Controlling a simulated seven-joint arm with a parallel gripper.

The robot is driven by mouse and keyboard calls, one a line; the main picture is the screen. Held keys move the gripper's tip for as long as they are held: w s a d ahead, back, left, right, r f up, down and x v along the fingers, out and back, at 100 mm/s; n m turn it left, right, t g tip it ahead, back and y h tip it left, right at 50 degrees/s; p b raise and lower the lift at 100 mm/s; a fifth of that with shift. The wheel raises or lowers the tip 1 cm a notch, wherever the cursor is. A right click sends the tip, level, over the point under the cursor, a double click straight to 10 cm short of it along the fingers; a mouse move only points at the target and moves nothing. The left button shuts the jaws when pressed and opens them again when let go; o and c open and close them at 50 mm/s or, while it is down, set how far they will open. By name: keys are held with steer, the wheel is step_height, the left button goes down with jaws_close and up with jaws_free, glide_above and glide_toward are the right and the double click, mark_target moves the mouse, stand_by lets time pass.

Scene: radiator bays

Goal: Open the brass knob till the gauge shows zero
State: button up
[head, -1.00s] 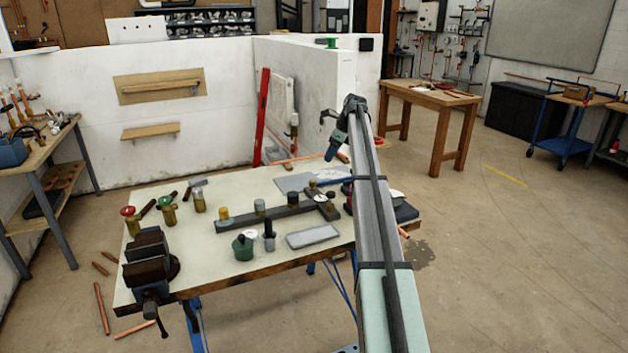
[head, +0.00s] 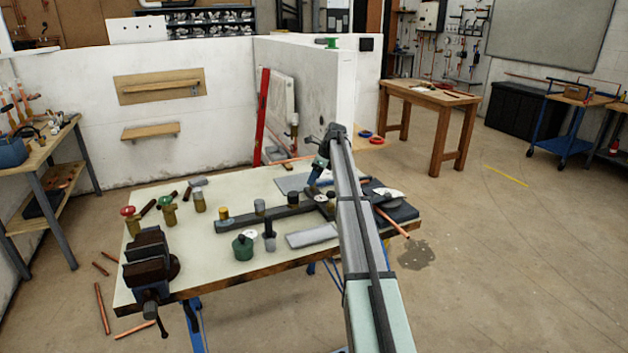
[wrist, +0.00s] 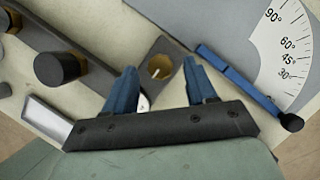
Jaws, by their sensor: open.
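A brass knob (wrist: 158,68) with a pale line on top shows in the wrist view at the end of a dark bar. My gripper (wrist: 160,72) is open, its blue fingers on either side of the knob in this view. Whether they touch it or are level with it I cannot tell. In the head view my gripper (head: 317,176) is over the right end of the dark bar (head: 275,215), hiding part of it.
A black knob (wrist: 60,68) stands farther along the bar. A white angle scale (wrist: 285,50) and a blue rod (wrist: 240,82) lie beside my gripper.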

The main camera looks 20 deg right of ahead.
steer(key=shift+x, duration=0.75)
steer(key=c, duration=1)
